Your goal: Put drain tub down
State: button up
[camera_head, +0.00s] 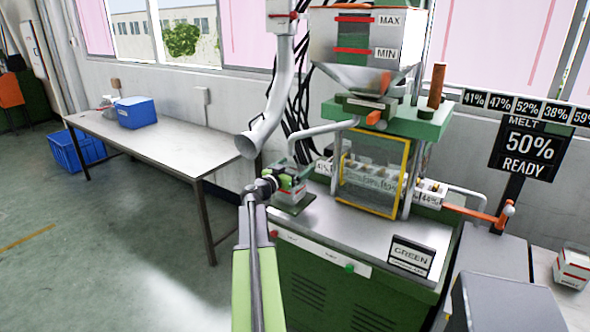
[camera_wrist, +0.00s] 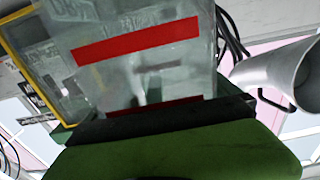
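The drain tub (camera_head: 291,194) is a small pale see-through box with red bands. It is at the left end of the green machine, at or just above a dark green plate (camera_head: 298,209); I cannot tell whether it touches the plate. My gripper (camera_head: 284,182) is at the tub's upper part and appears shut on it. In the wrist view the tub (camera_wrist: 150,65) fills the upper middle, with a black and green part (camera_wrist: 170,150) against its lower edge. The tub's far side and the second finger are hidden.
A grey duct (camera_head: 270,125) hangs left of the hopper (camera_head: 367,40). A yellow-framed guard (camera_head: 373,175) stands right of the tub. A GREEN sign (camera_head: 411,256) is on the machine's front edge. A table (camera_head: 165,145) with a blue box (camera_head: 135,112) stands left.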

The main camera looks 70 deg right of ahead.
jog(key=shift+r, duration=0.25)
jog(key=v, duration=1.2)
jog(key=shift+f, duration=0.1)
jog(key=w+a+f+n+t+y, duration=0.2)
jog(key=w+a+f+n+y, duration=0.15)
jog(key=w+a+f, duration=0.6)
jog(key=w+a+f+n+t+y, duration=0.1)
jog(key=w+a+f+n+y, duration=0.4)
jog(key=a, duration=0.9)
jog(key=w+a+f+n+t+y, duration=0.15)
jog(key=w+a+f, duration=0.25)
jog(key=w+a, duration=0.65)
jog(key=a+f+n+y, duration=0.1)
jog(key=a+n+y, duration=0.1)
jog(key=a, duration=1)
jog(key=a+f+n+y, duration=0.2)
jog(key=a+n, duration=0.3)
jog(key=a, duration=0.7)
jog(key=s+a+f+n+y, duration=0.1)
jog(key=a+f+n+y, duration=0.1)
jog(key=a, duration=1)
jog(key=shift+a+f+n+y, duration=0.15)
jog(key=shift+a+n+y, duration=0.1)
jog(key=shift+n+y, duration=0.65)
